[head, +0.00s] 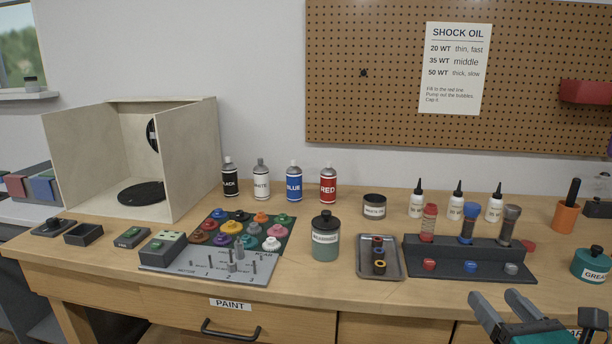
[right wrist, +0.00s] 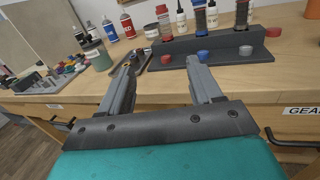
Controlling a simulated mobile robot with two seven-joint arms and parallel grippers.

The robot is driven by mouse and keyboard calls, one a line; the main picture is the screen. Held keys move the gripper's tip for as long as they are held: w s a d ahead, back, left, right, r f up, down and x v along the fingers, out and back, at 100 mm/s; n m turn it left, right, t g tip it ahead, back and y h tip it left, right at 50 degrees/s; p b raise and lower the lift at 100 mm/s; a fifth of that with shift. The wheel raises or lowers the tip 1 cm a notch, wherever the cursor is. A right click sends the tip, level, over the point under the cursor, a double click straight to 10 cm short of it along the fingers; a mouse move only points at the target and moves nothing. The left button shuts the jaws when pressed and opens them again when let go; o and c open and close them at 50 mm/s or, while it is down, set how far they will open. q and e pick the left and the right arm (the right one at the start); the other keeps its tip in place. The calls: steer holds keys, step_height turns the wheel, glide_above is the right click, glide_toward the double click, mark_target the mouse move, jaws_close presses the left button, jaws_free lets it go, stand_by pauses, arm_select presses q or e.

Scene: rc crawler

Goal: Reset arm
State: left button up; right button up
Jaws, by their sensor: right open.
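My right gripper (head: 502,304) is at the lower right of the head view, in front of the bench's front edge. Its two grey fingers are apart and nothing is between them. In the right wrist view the same gripper (right wrist: 163,75) points at the bench, with the dark shock stand (right wrist: 212,48) beyond its fingertips. My left gripper does not show in either view.
The wooden bench (head: 318,291) holds the shock stand (head: 465,262), a grey tray (head: 394,270), a green-grey jar (head: 325,240), a gear board (head: 206,262), spray cans and oil bottles. A green grease tub (head: 590,265) stands at the right. Drawers with handles face me below.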

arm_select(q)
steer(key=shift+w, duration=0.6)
arm_select(e)
steer(key=s+a+f+m+g, duration=0.2)
steer(key=s+a+f+m, duration=0.2)
steer(key=f+m, duration=0.4)
steer(key=s+a+f+m+g+y, duration=0.1)
steer(key=s+a+f+m+g, duration=0.2)
steer(key=a+f+m, duration=0.4)
steer(key=s+a+f+m+g, duration=0.2)
steer(key=s+a+f+m, duration=0.3)
steer(key=f+m, duration=0.6)
steer(key=m, duration=0.6)
steer(key=shift+s+a+m+y, duration=0.35)
steer(key=shift+s+m+y, duration=0.05)
